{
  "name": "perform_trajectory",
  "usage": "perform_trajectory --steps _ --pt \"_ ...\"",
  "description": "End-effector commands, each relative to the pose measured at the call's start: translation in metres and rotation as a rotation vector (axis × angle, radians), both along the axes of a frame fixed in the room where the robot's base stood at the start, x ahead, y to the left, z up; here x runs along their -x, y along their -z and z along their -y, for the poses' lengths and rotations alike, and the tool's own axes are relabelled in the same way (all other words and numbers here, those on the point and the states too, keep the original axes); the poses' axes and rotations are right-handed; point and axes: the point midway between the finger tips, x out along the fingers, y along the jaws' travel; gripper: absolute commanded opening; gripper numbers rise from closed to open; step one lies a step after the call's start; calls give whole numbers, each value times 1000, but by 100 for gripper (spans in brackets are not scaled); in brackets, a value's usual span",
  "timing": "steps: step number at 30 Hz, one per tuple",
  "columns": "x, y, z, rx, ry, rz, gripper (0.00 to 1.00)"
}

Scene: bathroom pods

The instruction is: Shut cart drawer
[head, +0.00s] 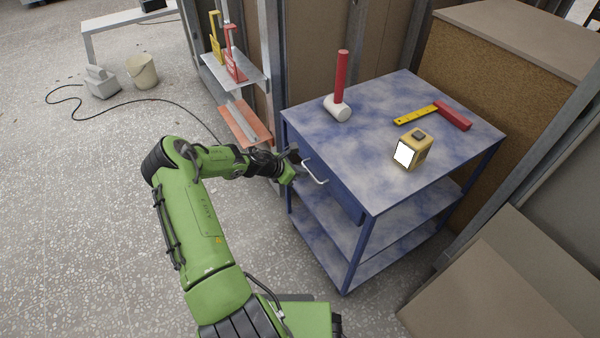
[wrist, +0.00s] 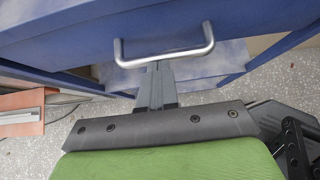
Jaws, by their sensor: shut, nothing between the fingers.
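The blue cart (head: 440,125) stands right of centre in the head view. Its drawer (head: 342,191) is under the top, with a silver U-shaped handle (head: 316,173) facing my arm. The drawer front seems to stand slightly out from the frame at its near end; how far is hard to tell. In the wrist view, the drawer front (wrist: 80,42) and handle (wrist: 165,58) fill the top. My gripper (head: 294,158) is shut and empty at the drawer front, beside the handle. Its fingers (wrist: 157,85) point at the handle bar's middle; whether they touch is unclear.
A shelf unit (head: 235,75) stands behind. Boards (head: 500,270) lean at right. The floor at left is open, with a cable and bucket (head: 143,72).

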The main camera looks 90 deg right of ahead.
Motion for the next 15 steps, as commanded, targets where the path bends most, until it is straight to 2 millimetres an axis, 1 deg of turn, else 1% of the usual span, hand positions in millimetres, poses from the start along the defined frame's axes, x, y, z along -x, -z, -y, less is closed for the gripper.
perform_trajectory --steps 5,9,12,15 --pt "-37 7 -12 -4 -6 1 0" --pt "-64 -22 -28 0 -4 4 0" --pt "-81 -39 -38 -1 -4 3 0" --pt "-93 -51 -46 0 -2 3 0"
